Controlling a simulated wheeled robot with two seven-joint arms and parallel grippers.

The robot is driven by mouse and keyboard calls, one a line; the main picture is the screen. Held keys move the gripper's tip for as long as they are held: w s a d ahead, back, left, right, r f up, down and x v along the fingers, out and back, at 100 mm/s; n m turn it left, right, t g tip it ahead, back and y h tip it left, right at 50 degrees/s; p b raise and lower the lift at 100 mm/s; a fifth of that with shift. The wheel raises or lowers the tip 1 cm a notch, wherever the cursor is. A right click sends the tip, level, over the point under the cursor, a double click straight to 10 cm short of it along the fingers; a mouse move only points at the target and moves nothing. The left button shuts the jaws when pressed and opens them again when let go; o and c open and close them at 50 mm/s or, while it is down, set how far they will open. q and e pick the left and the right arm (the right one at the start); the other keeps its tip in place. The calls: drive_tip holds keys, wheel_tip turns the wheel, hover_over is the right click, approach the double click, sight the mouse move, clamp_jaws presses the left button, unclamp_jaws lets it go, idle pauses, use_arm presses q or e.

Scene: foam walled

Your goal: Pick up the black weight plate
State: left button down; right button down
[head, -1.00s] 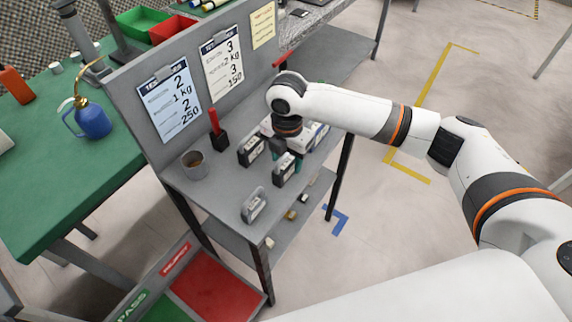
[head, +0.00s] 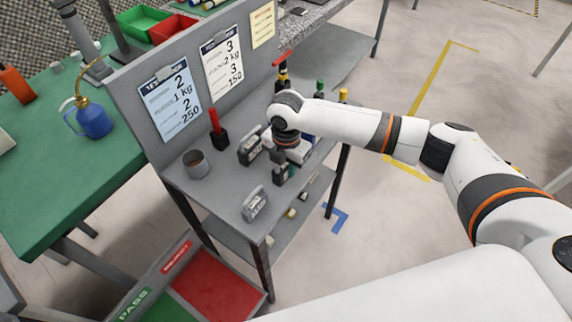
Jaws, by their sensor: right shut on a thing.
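My right arm reaches in from the right over the grey bench. Its gripper (head: 284,165) points down at the bench top and is shut on a black weight plate (head: 280,178), which is mostly hidden behind the wrist and fingers. Whether the plate still touches the bench top cannot be told. Another black weight with a pale label (head: 250,150) stands to the left of the gripper. A grey weight with a handle (head: 254,205) stands nearer the bench's front corner. My left gripper is not in view.
A grey cup (head: 195,164) and a red-handled tool in a black block (head: 218,135) stand near the back panel. Small bottles with coloured tops (head: 319,88) stand behind my arm. A lower shelf (head: 275,238) holds small parts. Red and green trays (head: 212,285) lie in front.

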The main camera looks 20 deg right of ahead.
drive_tip(key=shift+w+r, duration=0.1)
drive_tip(key=shift+r, duration=0.05)
drive_tip(key=shift+r, duration=0.4)
wheel_tip(320, 180, up, 9)
drive_tip(key=shift+r+b, duration=0.1)
drive_tip(key=shift+b, duration=0.35)
drive_tip(key=s+d+r+m, duration=0.1)
drive_tip(key=s+d+m, duration=0.1)
drive_tip(key=s+m, duration=0.5)
drive_tip(key=s+d+m, duration=0.2)
drive_tip(key=s+m, duration=0.5)
drive_tip(key=m, duration=1.1)
drive_tip(key=shift+r+m, duration=0.3)
drive_tip(key=shift+r, duration=0.1)
drive_tip(key=shift+f, duration=0.1)
